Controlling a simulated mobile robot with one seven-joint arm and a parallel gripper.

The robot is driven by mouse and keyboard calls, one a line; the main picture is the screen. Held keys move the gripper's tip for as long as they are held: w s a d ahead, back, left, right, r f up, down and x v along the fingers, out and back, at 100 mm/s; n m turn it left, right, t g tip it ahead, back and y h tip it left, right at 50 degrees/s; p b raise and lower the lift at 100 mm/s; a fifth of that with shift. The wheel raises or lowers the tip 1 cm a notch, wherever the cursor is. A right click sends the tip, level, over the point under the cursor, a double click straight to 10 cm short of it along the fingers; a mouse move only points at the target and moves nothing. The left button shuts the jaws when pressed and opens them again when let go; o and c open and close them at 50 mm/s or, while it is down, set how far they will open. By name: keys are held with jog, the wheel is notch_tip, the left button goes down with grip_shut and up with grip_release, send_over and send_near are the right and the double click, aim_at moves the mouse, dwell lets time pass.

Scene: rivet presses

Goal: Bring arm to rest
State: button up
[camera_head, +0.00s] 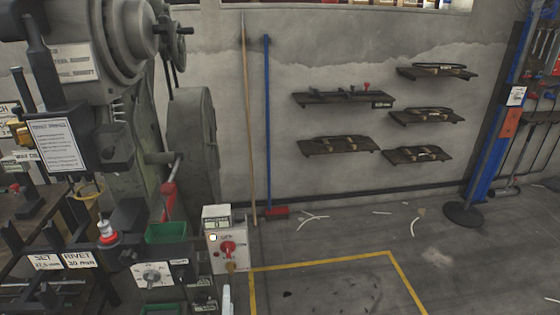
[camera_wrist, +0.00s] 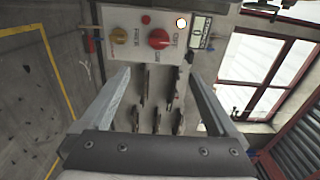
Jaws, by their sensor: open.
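My gripper (camera_wrist: 160,76) shows in the wrist view with its two grey fingers spread wide apart and nothing between them. The fingers appear apart from the box. In the head view the same box (camera_head: 240,262) stands right of the press, with its red knob (camera_head: 228,247). I cannot make out my arm clearly in the head view.
A large grey-green press (camera_head: 125,40) fills the left side, with a green bin (camera_head: 166,233) and labelled fixtures before it. Wall shelves (camera_head: 340,146) hang at the back. A blue post (camera_head: 495,140) stands right. The floor inside the yellow line (camera_head: 320,261) is largely clear.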

jog(key=w+d+r+m+g+h+p, duration=0.25)
jog(key=d+r+m+g+h, duration=0.45)
jog(key=d+r+m+h, duration=1.2)
jog(key=s+d+r+m+g+y+p, duration=0.1)
jog(key=s+d+r+m+g+y, duration=0.5)
jog(key=m, duration=0.7)
jog(key=s+d+r+m+g+y+p, duration=0.1)
jog(key=s+d+r+m+g+y, duration=0.3)
jog(key=d+r+m, duration=0.6)
jog(key=s+a+r+m+t+y+p, duration=0.1)
jog(key=s+a+r+m+t+y, duration=0.1)
jog(key=s+r+m+t+y, duration=0.3)
jog(key=s+r+m, duration=0.3)
jog(key=s+m, duration=0.3)
jog(key=m, duration=0.3)
jog(key=shift+r+m, duration=0.3)
jog(key=shift+r, duration=0.1)
